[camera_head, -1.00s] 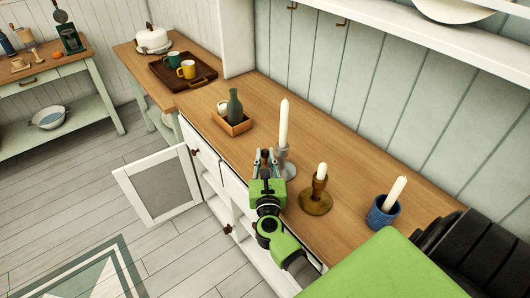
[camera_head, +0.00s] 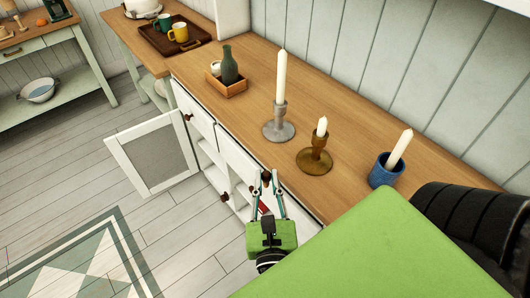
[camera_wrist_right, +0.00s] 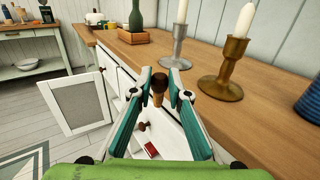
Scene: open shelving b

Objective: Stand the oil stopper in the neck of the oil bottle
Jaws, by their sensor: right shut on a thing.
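The oil bottle, dark green with a narrow neck (camera_head: 229,68), stands upright in a small wooden box on the counter; its lower part also shows in the right wrist view (camera_wrist_right: 137,18). My right gripper (camera_head: 266,182) is in front of the counter's front edge, well short of the bottle. Its fingertips are shut on a small brown, cork-like piece with a dark top, the oil stopper (camera_wrist_right: 158,86), held roughly upright. The stopper is small and partly hidden by the fingers in the head view. My left gripper is not in view.
A grey candlestick (camera_head: 279,130), a brass candlestick (camera_head: 315,160) and a blue candle pot (camera_head: 384,172) stand along the counter (camera_head: 250,112). The wooden box (camera_head: 226,91) also holds a pale round item. A cabinet door (camera_head: 155,156) hangs open below. A dark tray with mugs (camera_head: 155,43) is farther back.

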